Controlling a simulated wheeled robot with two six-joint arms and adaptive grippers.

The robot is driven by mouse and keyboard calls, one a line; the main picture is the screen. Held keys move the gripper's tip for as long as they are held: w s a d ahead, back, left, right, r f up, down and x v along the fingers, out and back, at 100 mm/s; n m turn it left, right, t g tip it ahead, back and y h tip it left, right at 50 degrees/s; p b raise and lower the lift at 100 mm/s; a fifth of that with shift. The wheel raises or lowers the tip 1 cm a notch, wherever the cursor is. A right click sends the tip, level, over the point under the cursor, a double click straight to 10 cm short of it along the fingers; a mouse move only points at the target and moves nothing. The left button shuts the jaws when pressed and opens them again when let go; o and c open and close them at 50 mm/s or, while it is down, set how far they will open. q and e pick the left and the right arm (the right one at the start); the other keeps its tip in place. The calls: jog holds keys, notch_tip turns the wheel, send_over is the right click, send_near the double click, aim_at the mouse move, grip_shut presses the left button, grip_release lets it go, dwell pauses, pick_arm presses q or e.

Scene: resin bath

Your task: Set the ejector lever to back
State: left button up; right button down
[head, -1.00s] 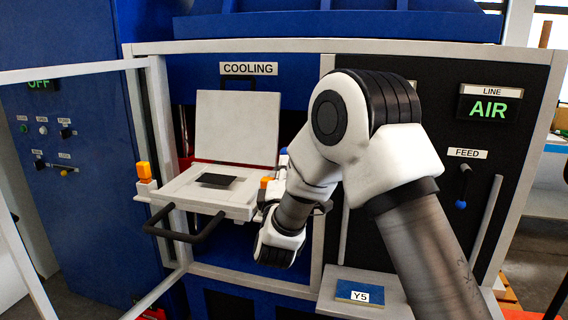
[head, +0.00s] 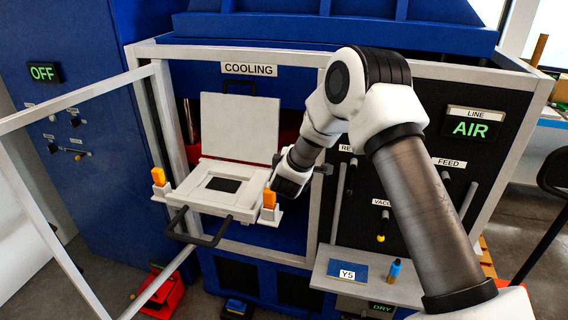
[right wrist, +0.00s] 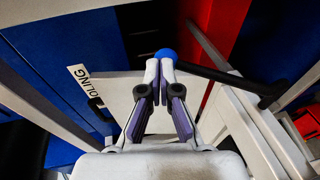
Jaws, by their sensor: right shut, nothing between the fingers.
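In the right wrist view a black lever with a blue ball knob (right wrist: 166,54) runs right to a bend by a pale frame. I take it for the ejector lever; no label on it is readable. My right gripper (right wrist: 160,66) is shut and empty, its fingertips right at the knob. I cannot tell whether they touch it. In the head view my right wrist is at the right side of the white mould (head: 231,202) below the COOLING sign, and it hides the fingertips and the lever. My left gripper is not in view.
The mould has a raised lid (head: 240,128), orange blocks (head: 269,199) and a black front handle (head: 205,238). An open door frame (head: 75,98) stands at left. A panel with FEED and VACUUM levers (head: 381,238) is at right, above a shelf with a Y5 card (head: 347,271).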

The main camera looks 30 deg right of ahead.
jog(key=shift+p+x, duration=0.5)
jog(key=shift+x, duration=0.9)
jog(key=shift+s+d+f, duration=0.1)
jog(key=shift+d+f, duration=0.1)
jog(key=shift+f, duration=0.05)
